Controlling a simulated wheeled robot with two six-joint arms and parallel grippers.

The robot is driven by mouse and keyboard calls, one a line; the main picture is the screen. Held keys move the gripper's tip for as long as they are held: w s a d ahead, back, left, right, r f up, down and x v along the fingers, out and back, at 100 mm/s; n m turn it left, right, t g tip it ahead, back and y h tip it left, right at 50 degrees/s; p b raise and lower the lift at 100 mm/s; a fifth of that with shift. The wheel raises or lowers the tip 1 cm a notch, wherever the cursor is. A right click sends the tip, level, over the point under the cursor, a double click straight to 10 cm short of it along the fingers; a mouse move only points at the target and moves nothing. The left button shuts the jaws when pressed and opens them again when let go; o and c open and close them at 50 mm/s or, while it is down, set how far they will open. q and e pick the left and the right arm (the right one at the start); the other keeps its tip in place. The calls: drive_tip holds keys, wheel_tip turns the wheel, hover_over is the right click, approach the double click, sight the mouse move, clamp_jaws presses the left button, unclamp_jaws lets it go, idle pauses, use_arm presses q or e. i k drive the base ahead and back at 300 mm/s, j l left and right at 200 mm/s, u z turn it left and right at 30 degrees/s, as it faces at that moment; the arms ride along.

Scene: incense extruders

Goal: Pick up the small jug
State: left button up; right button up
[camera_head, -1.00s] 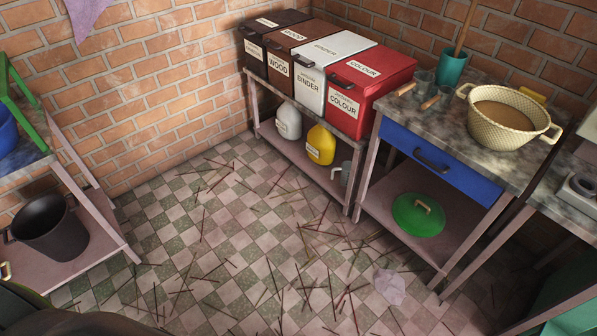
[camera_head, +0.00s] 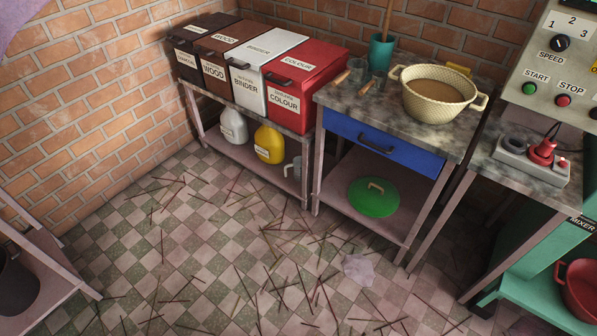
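A small grey jug (camera_head: 294,168) stands on the lower shelf under the bins, near the shelf's right end and partly behind the table leg. Its handle side is to the left. A yellow container (camera_head: 269,144) and a white container (camera_head: 233,126) stand to its left on the same shelf. Neither of my grippers shows in the head view.
The lower shelf (camera_head: 218,144) sits under several labelled bins, such as the red colour bin (camera_head: 305,85). A table with a blue drawer (camera_head: 380,142) and a beige basin (camera_head: 437,96) stands to the right. Thin sticks litter the checkered floor (camera_head: 200,235), which has open room.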

sight(295, 170)
drive_tip(key=i+j+z, duration=0.15)
drive_tip(key=i+z, duration=0.2)
drive_tip(key=i+j+z, duration=0.35)
drive_tip(key=i, duration=0.15)
